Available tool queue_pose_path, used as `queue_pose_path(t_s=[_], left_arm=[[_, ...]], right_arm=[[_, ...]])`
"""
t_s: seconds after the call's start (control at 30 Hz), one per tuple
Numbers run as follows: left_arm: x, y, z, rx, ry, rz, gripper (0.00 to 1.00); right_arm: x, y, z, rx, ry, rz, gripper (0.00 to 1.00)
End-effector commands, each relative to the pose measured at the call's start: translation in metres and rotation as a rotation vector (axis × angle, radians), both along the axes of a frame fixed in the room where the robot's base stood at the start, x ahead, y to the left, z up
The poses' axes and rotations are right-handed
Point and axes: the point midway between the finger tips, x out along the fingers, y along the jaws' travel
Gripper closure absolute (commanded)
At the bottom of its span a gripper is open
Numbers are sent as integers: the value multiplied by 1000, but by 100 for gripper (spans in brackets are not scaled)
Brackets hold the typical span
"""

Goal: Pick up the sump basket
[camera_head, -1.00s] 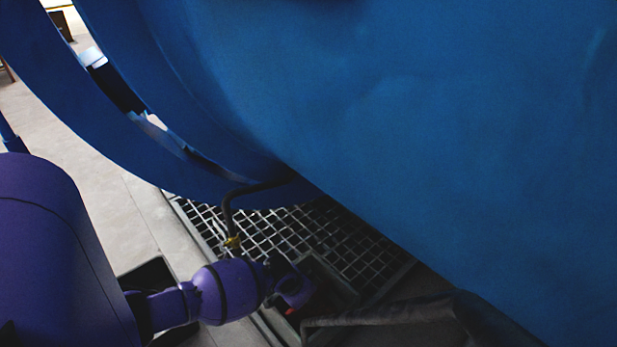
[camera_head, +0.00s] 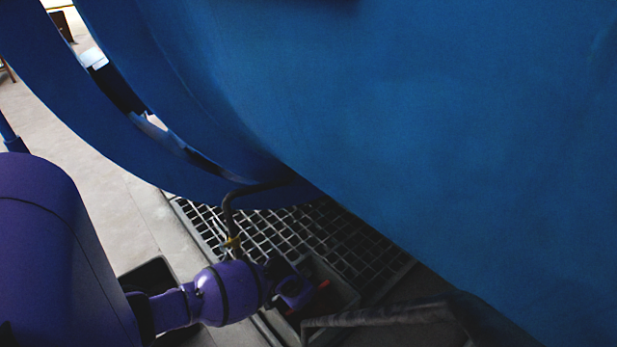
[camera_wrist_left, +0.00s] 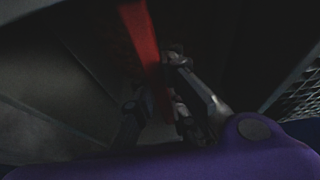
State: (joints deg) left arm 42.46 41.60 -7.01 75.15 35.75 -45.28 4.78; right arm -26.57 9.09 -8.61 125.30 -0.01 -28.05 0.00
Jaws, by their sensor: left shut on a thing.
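My left gripper (camera_head: 295,293) is low beside the floor grating, at a dark rectangular opening. In the left wrist view, its fingers (camera_wrist_left: 160,85) are shut on a red bar (camera_wrist_left: 143,40), which looks like the handle of the sump basket. A small part of this red bar also shows past the gripper in the head view (camera_head: 324,284). The basket's body is dark and hard to make out; I cannot tell whether it is clear of the opening's floor. My right gripper is not in view.
A large blue vessel (camera_head: 430,120) overhangs the work area and fills the right. A metal grating (camera_head: 290,232) lies behind the gripper. A curved pipe with a yellow fitting (camera_head: 232,242) comes down close to my wrist. A dark bar (camera_head: 380,315) stands to the right.

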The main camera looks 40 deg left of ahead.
Motion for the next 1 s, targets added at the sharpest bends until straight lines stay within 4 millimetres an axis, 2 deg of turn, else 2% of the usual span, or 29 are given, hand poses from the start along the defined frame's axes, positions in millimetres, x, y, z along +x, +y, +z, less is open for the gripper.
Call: queue_pose_path(t_s=[0.57, 0.67, 0.77, 1.0], left_arm=[[1, 0, 5, 0, -4, -1, 100], [1, 0, 22, 0, -4, 0, 100], [2, 0, 47, 1, -7, -1, 100], [3, 0, 117, 1, -9, -1, 100]], right_arm=[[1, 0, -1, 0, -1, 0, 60], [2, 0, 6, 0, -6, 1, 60], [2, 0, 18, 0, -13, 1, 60], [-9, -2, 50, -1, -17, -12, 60]])
